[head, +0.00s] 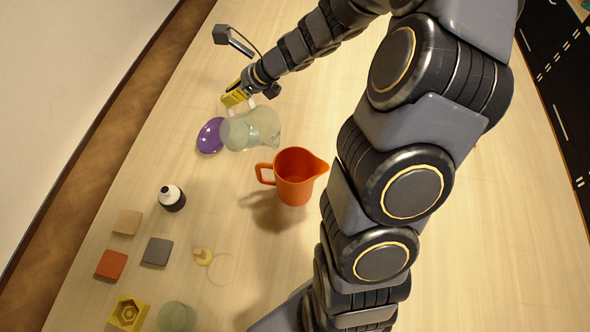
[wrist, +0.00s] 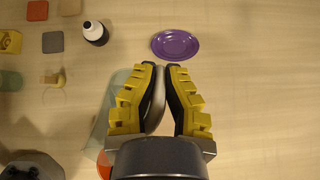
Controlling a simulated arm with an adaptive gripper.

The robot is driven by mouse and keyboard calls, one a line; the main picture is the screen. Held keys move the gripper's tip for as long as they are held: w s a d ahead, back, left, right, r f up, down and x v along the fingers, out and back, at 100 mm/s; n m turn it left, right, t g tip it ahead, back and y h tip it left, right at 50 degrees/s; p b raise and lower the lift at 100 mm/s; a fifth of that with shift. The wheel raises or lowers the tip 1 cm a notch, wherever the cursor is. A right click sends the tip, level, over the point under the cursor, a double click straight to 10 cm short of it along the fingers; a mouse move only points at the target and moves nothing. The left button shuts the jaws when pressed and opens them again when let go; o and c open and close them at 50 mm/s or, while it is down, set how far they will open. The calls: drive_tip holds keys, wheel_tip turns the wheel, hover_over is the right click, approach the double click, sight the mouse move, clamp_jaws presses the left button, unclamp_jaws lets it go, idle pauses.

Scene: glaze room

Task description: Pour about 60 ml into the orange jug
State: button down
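The orange jug (head: 293,190) stands upright on the table in the middle of the head view, its handle to the left and its spout to the right. A sliver of it shows in the wrist view (wrist: 103,165). A translucent pale green pitcher (head: 258,130) is up and left of the jug and appears tilted, its mouth to the right and its spout towards the jug's side. My gripper (head: 238,97) is shut on the pitcher's pale handle (wrist: 156,100), which shows between the yellow fingers in the wrist view. I cannot make out the liquid level or any stream. The jug's inside bottom is hidden.
A purple plate (head: 209,136) lies left of the pitcher. A dark bottle with a white top (head: 172,198), several square tiles (head: 156,251), a yellow block (head: 127,313) and a greenish glass (head: 176,317) stand lower left. The table right around the jug is clear.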

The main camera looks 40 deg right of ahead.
drive_tip(key=shift+r, duration=0.1)
drive_tip(key=shift+a+r, duration=0.1)
drive_tip(key=shift+a, duration=0.05)
drive_tip(key=shift+w+a+g+h+b, duration=0.35)
drive_tip(key=shift+a+g+h+b, duration=0.2)
drive_tip(key=shift+g, duration=0.25)
drive_tip(key=w+a+f+g+h+b, duration=0.2)
drive_tip(key=w+f+g+h+b, duration=0.1)
drive_tip(key=f+g, duration=0.3)
drive_tip(key=shift+a+f+h, duration=0.15)
drive_tip(key=shift+f+h, duration=0.35)
drive_tip(key=shift+h, duration=0.35)
